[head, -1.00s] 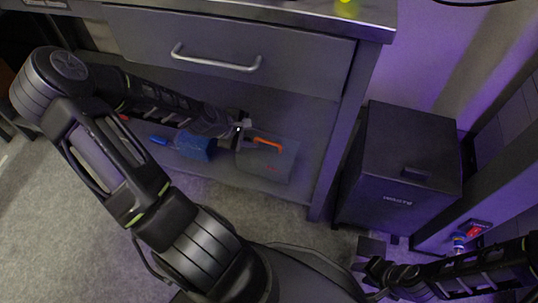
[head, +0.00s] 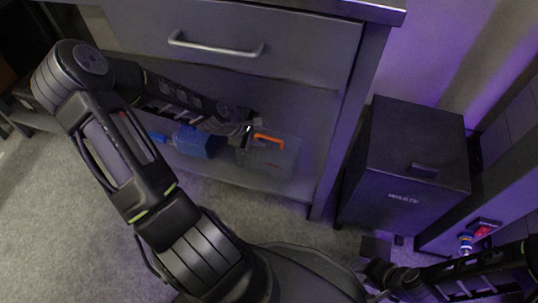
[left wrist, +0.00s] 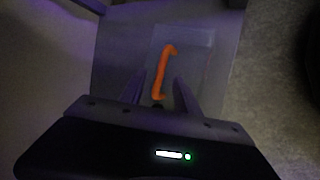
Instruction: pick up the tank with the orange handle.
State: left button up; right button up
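The tank (head: 275,163) is a grey box with an orange handle (head: 268,139) on top. It sits on the low shelf under the drawer. In the left wrist view the tank (left wrist: 200,50) lies straight ahead and its orange handle (left wrist: 163,70) runs lengthwise. My left gripper (head: 250,135) is beside the handle's left end in the head view. In the left wrist view my left gripper (left wrist: 164,88) is open, its fingers on either side of the handle's near end. Contact cannot be told. My right gripper (head: 373,284) is low at the right, away from the tank; its fingers are unclear.
A blue object (head: 195,141) stands on the shelf left of the tank. The drawer (head: 235,35) with a metal handle overhangs the shelf. A cabinet leg (head: 345,125) bounds it on the right. A dark box (head: 405,165) stands beyond. Carpet is clear in front.

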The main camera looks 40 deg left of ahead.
aim_at(268, 138)
pick_arm(q)
jog(key=b+x, duration=0.1)
jog(key=x, duration=0.2)
jog(key=shift+s, duration=0.1)
dwell(0.4)
grip_shut()
dwell(1.3)
